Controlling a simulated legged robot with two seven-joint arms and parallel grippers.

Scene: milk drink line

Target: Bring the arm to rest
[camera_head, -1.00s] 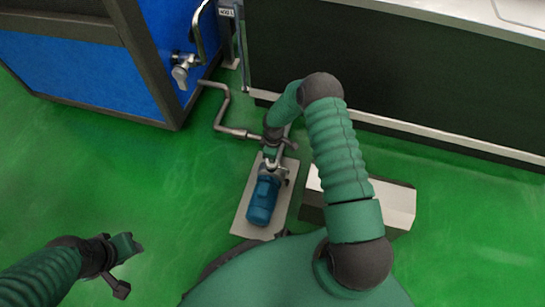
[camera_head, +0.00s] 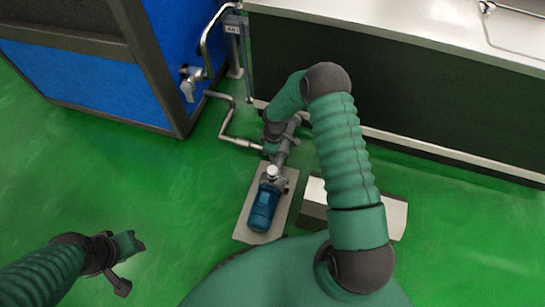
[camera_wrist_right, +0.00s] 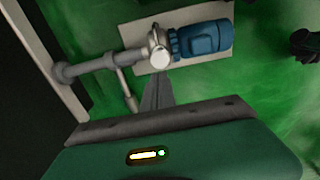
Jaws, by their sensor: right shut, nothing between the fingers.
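My right arm (camera_head: 343,150) bends up from my body and then down at its elbow. My right gripper (camera_head: 281,156) points down over the floor near the blue pump, in front of the dark counter. In the right wrist view its fingers (camera_wrist_right: 158,90) are shut together with nothing between them, and their tips show against the pump's base plate. My left gripper (camera_head: 128,262) is low at the left above bare green floor, and its finger state is unclear.
The blue pump (camera_head: 264,207) stands on a grey plate (camera_head: 246,222) beneath my right gripper. A bent pipe (camera_head: 224,130) runs beside the blue cabinet (camera_head: 95,85). The dark counter (camera_head: 400,95) is behind, and a pale block (camera_head: 392,214) lies right. Floor at left is clear.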

